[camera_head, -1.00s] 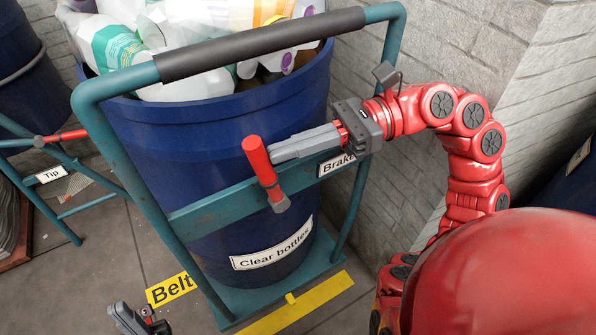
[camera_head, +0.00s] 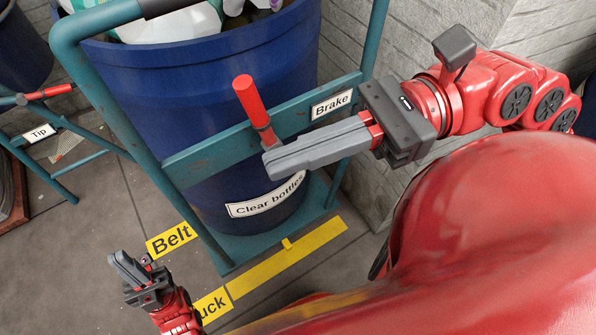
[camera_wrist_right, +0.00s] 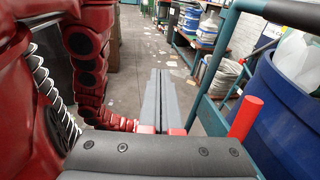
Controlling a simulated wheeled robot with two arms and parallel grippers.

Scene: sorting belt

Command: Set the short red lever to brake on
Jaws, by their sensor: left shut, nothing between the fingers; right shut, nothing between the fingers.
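The short red lever (camera_head: 250,101) is on the teal crossbar of the bin cart, left of the "Brake" label (camera_head: 331,103). It stands up from its grey pivot, leaning slightly left. In the right wrist view the red lever (camera_wrist_right: 244,117) is right of the fingers. My right gripper (camera_head: 268,163) is shut and empty, its fingertips just below the pivot in the head view; whether they touch it I cannot tell. The right wrist view shows the closed fingers (camera_wrist_right: 160,73) pointing ahead. My left gripper (camera_head: 118,258) is shut and empty at lower left, away from the lever.
The teal cart frame (camera_head: 180,170) surrounds a blue bin (camera_head: 150,110) marked "Clear bottles", with plastic bottles inside. Another cart at left has a red-handled lever (camera_head: 58,90) and a "Tip" label (camera_head: 39,133). A brick wall stands behind at right. Yellow markings lie on the floor.

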